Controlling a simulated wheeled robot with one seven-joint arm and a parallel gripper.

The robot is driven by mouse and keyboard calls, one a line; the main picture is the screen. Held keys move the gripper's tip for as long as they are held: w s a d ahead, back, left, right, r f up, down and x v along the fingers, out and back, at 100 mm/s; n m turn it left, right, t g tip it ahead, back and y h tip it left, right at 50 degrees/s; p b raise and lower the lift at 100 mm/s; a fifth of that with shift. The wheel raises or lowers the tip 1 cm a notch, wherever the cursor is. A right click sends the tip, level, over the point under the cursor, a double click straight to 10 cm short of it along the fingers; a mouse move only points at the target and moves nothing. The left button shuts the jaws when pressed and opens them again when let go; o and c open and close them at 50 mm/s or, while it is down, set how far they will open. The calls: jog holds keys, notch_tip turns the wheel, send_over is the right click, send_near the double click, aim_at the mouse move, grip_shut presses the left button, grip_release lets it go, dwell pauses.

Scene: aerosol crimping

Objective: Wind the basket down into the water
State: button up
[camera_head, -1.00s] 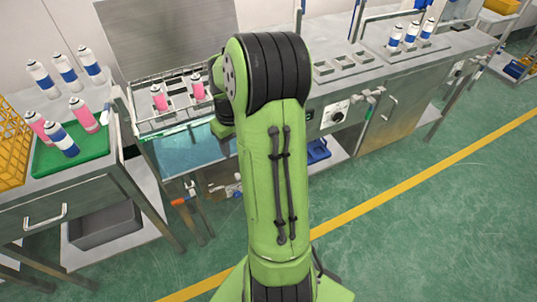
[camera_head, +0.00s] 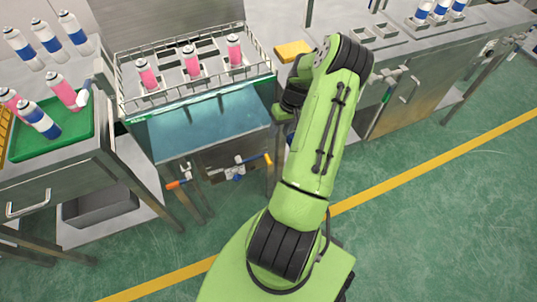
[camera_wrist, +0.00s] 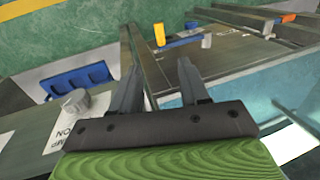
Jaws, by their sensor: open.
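The wire basket (camera_head: 262,66) stands raised at the back of the water tank, holding several upright pink cans (camera_head: 191,62). Blue-tinted water (camera_head: 210,122) shows in front of and below it; it also shows in the wrist view (camera_wrist: 295,80). My gripper (camera_wrist: 160,68) is open and empty, pointing toward the tank front, short of the handle. Its fingers are hidden in the head view.
An orange-handled valve (camera_head: 178,184) is at the tank's lower left. A green tray (camera_head: 60,140) with cans is on the left table. A yellow block (camera_head: 293,50) lies behind my arm. Front floor is clear.

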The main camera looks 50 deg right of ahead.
aim_at(269, 159)
jog(key=b+x, duration=0.4)
jog(key=x, duration=1)
jog(key=shift+f, duration=0.35)
grip_shut()
